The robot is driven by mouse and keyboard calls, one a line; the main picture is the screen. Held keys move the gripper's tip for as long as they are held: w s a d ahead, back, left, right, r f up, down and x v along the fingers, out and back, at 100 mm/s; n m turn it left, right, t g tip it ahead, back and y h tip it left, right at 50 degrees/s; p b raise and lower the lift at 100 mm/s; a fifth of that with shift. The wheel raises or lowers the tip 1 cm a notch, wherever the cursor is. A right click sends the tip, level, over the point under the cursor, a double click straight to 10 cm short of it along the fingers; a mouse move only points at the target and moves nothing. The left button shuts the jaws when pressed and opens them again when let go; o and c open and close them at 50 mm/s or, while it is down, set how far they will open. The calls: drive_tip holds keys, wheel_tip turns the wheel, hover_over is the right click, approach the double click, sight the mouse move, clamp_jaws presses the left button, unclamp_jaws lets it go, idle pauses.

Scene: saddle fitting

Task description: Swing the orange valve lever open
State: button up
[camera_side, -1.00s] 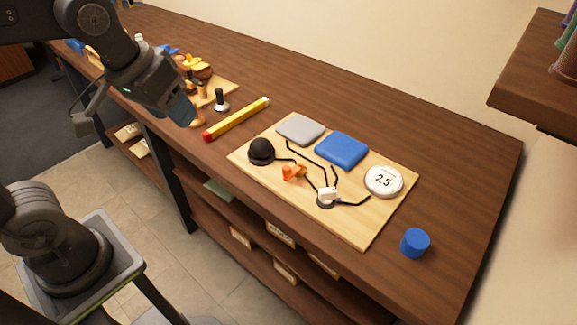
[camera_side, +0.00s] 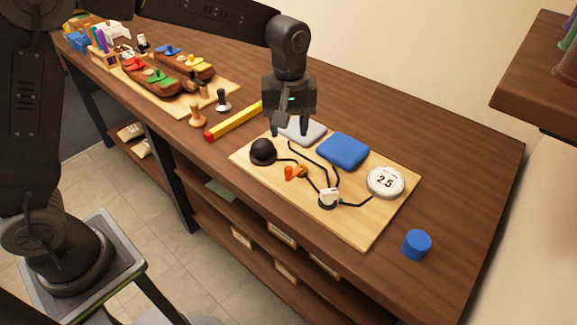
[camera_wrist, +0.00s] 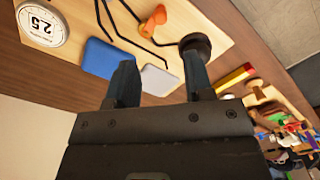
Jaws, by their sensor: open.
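The orange valve lever (camera_side: 295,172) sits on the light wooden board (camera_side: 365,228), between the black dome (camera_side: 262,151) and the white fitting (camera_side: 328,197). The lever also shows at the top of the wrist view (camera_wrist: 153,20). My gripper (camera_side: 289,130) is open and empty, pointing down over the board's back edge near the grey pad (camera_side: 309,132). It is above and behind the lever, apart from it. In the wrist view my two fingers (camera_wrist: 160,82) stand wide apart with the grey pad showing between them.
A blue pad (camera_side: 343,149) and a round white gauge reading 2.5 (camera_side: 385,181) are on the board. Black lines run across it. A blue cylinder (camera_side: 416,244) stands right of the board. A yellow-red bar (camera_side: 234,121) and a tray with toy boats (camera_side: 165,75) lie to the left.

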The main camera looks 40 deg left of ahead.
sight(289, 168)
wheel_tip(289, 168, down, 12)
drive_tip(key=shift+r, duration=0.2)
clamp_jaws()
idle(0.5)
